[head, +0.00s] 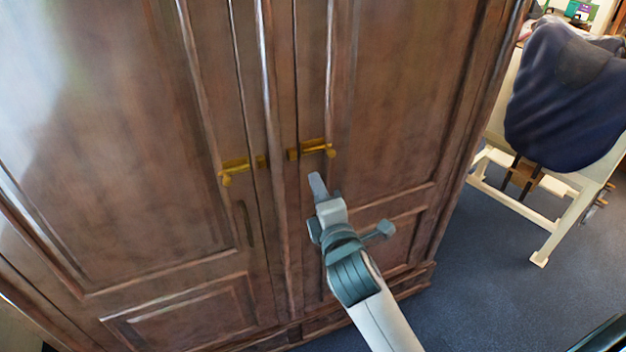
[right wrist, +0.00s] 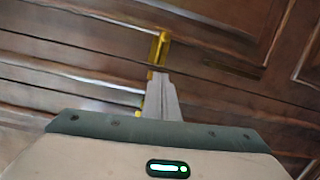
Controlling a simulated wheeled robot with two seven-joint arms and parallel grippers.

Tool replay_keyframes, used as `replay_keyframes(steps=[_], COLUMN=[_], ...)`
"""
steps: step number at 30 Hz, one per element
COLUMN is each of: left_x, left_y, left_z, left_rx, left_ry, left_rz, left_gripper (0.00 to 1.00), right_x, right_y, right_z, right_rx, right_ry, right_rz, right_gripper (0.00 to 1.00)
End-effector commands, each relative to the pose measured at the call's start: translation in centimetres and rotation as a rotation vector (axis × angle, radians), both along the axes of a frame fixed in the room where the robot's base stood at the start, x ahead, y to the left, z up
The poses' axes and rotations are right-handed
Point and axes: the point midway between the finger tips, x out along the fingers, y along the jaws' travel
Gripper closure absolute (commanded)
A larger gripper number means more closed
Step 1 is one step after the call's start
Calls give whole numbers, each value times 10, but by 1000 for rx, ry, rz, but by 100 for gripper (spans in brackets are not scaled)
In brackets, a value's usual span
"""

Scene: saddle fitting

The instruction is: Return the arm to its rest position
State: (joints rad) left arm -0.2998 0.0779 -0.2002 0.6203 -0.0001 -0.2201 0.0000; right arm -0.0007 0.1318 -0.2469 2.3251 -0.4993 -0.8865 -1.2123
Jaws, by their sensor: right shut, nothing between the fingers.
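My right arm comes in from the bottom of the head view. Its gripper (head: 317,184) is shut and empty, just below the right brass handle (head: 318,148) of a dark wooden cabinet (head: 390,90). In the right wrist view the shut fingers (right wrist: 164,97) point toward brass hardware (right wrist: 158,48) on the cabinet front. I cannot tell whether the fingertips touch it. Both cabinet doors look closed. My left gripper is not in view.
A left brass handle (head: 236,166) sits on the other door. To the right, a dark blue saddle (head: 570,95) rests on a cream wooden stand (head: 550,225). The blue-grey floor (head: 490,290) between cabinet and stand is clear.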

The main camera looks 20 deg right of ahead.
Motion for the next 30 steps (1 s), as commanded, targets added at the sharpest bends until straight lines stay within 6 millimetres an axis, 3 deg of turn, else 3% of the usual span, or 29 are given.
replay_keyframes(steps=[6, 22, 26, 30], left_x=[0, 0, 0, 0], left_y=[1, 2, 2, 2], left_z=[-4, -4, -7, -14], left_rx=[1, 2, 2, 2], left_ry=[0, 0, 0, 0], left_rz=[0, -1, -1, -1], left_gripper=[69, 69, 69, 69], right_x=[-9, -8, -3, 7], right_y=[1, 2, 4, 8], right_z=[0, -3, -24, -73], right_rx=[0, 3, 23, 73], right_ry=[0, 5, 31, 93], right_rz=[0, 1, 7, 16], right_gripper=[100, 100, 100, 100])
